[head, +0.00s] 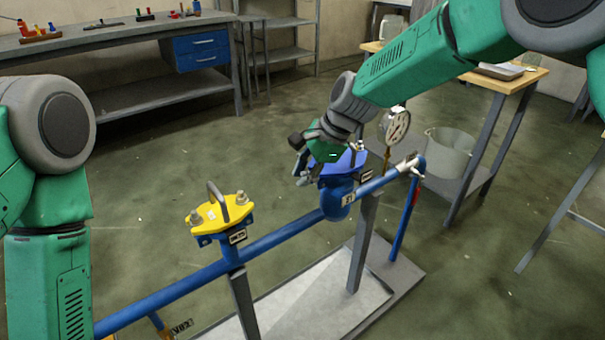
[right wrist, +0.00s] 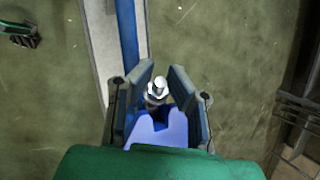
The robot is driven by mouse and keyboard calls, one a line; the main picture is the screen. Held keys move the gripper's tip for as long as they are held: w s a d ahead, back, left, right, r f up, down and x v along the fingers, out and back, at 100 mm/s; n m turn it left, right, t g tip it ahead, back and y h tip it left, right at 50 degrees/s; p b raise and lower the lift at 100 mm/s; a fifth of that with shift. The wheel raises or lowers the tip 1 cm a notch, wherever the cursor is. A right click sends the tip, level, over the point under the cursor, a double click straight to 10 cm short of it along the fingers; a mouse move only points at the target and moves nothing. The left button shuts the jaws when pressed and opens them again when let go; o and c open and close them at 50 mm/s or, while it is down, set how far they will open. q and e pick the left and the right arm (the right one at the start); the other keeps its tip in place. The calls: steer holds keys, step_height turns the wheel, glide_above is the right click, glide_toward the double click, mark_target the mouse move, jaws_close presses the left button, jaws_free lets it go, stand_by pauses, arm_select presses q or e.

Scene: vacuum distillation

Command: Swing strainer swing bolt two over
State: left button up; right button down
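The blue strainer (head: 337,197) stands on the blue pipe run at the middle right, with a small label on its front. My right gripper (head: 303,163) is at its top and hides much of it in the head view. In the right wrist view the two fingers of my right gripper (right wrist: 160,98) are apart, one on each side of a silver swing bolt and nut (right wrist: 157,89). The bolt sits at the notch of the strainer's blue flange (right wrist: 158,132). I see gaps beside the bolt; contact is not clear. A green and dark piece (right wrist: 20,33), perhaps my left gripper, shows at the top left.
A yellow cover (head: 217,213) with a handle and two bolts tops another fitting on the pipe (head: 285,238) to the left. A pressure gauge (head: 396,124) stands close behind the strainer. A bucket (head: 450,152) and a wooden-topped table (head: 505,82) are at the right.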

steer(key=shift+w+d+r+y+p, duration=0.15)
steer(key=shift+r+y+p, duration=0.25)
steer(key=shift+p, duration=0.65)
steer(key=shift+w+d+g+y+p, duration=0.1)
steer(key=shift+g+y+p, duration=0.2)
steer(key=shift+p, duration=0.15)
steer(key=shift+f, duration=0.1)
steer(key=c, duration=1.6)
jaws_free()
steer(key=shift+c, duration=0.2)
